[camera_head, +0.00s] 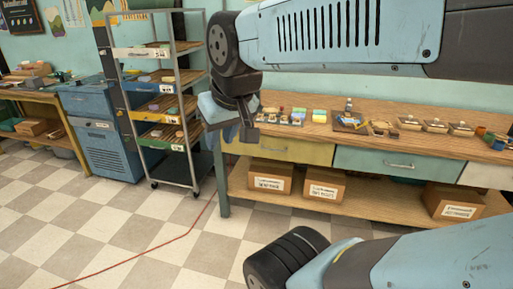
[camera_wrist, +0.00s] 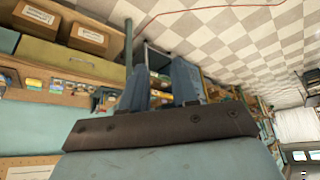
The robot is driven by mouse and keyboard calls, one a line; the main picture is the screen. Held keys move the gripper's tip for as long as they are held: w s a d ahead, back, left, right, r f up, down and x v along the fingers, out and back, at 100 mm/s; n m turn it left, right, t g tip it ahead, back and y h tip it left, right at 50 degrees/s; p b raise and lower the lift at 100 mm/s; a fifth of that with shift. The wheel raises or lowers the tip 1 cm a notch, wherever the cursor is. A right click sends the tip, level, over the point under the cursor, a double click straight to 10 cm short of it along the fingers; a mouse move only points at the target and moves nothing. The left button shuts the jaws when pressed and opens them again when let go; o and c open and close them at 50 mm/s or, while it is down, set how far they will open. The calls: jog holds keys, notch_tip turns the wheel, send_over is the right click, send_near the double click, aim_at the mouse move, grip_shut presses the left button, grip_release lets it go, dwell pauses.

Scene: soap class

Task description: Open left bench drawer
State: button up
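The left bench drawer (camera_head: 300,152) has a yellow front under the wooden bench top (camera_head: 365,148). Its front looks flush with the bench, so it appears shut. My gripper (camera_head: 248,133) is in front of the left end of the bench and overlaps the drawer's left part in the head view. I cannot tell its distance from the drawer, and the handle is hard to make out. In the wrist view, which is turned over, the yellow drawer front (camera_wrist: 65,58) is at the left. There my gripper's blue fingers (camera_wrist: 161,85) stand apart with nothing between them.
A teal drawer (camera_head: 385,162) with a bar handle is right of the yellow one, then a whitish drawer (camera_head: 485,174). Boxes (camera_head: 325,185) stand on the lower shelf. Soap items cover the bench top. A wheeled rack (camera_head: 165,105) stands to the left. The checkered floor (camera_head: 125,230) is open.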

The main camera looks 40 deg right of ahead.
jog(key=w+d+f+t, duration=0.1)
jog(key=w+d, duration=0.2)
jog(key=w, duration=0.9)
jog(key=w+d+f+t, duration=0.1)
jog(key=w+d+f, duration=0.15)
jog(key=w, duration=0.85)
jog(key=w+d+f+m+t+h, duration=0.1)
jog(key=w+d+f+h, duration=0.1)
jog(key=w+d+f, duration=0.5)
jog(key=w+d+f+t+h, duration=0.15)
jog(key=w+d+f, duration=0.25)
jog(key=w+d, duration=0.45)
jog(key=w+d+f+n+h, duration=0.1)
jog(key=w+d+f+h, duration=0.25)
jog(key=d+f, duration=0.5)
jog(key=w+d+f+n+h, duration=0.1)
jog(key=w+d+f+h, duration=0.25)
jog(key=d+f, duration=0.5)
jog(key=s+d+f+n+t+h, duration=0.1)
jog(key=s+d+f+n+h, duration=0.2)
jog(key=f, duration=0.6)
jog(key=s+d+f+n+t+h, duration=0.2)
jog(key=s+d+f+n, duration=0.15)
jog(key=f, duration=0.55)
jog(key=shift+n, duration=0.25)
jog(key=x, duration=1.3)
jog(key=shift+w+d+f, duration=0.15)
jog(key=shift+w+d, duration=0.1)
jog(key=shift+d, duration=0.05)
